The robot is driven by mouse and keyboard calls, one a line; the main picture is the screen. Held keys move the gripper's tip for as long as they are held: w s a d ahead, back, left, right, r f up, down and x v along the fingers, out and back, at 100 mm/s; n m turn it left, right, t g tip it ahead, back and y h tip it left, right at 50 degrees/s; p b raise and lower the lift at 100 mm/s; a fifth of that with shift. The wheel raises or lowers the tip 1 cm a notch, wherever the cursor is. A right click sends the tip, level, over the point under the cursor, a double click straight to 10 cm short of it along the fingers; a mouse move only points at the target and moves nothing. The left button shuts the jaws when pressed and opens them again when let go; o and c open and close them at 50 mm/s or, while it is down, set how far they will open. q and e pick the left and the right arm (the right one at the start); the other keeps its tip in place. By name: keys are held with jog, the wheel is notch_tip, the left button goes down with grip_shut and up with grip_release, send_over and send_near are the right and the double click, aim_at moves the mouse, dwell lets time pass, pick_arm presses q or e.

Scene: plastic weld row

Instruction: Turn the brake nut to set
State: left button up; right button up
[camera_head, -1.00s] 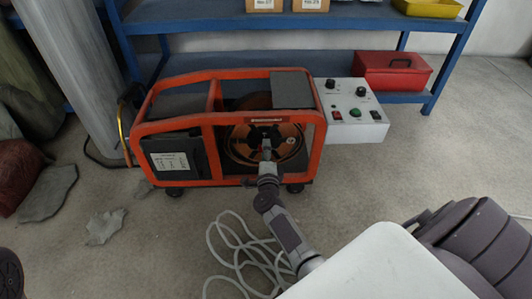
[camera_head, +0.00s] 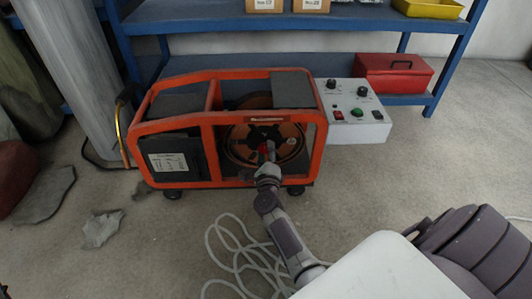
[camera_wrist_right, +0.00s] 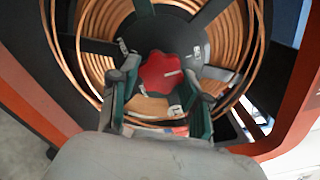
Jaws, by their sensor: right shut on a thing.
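The brake nut (camera_wrist_right: 160,72) is a red lobed knob with a small white mark, at the hub of a black-spoked spool (camera_wrist_right: 198,38) wound with copper-coloured wire. In the right wrist view my right gripper (camera_wrist_right: 163,85) has its two fingers on either side of the nut, shut on it. In the head view my right gripper (camera_head: 267,157) reaches into the front opening of the orange-framed machine (camera_head: 208,150), at the spool (camera_head: 288,140). A bit of the red nut (camera_head: 262,148) shows there beside the fingers. My left gripper is not in view.
A control box (camera_head: 358,128) with knobs and coloured buttons sits at the machine's right. A blue shelf (camera_head: 180,20) stands behind, with a red toolbox (camera_head: 393,72). A pale hose (camera_head: 235,245) lies coiled on the floor in front. Orange frame bars surround my gripper.

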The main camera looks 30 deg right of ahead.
jog(key=shift+s+f, duration=0.1)
jog(key=o, duration=1.1)
jog(key=shift+o, duration=0.2)
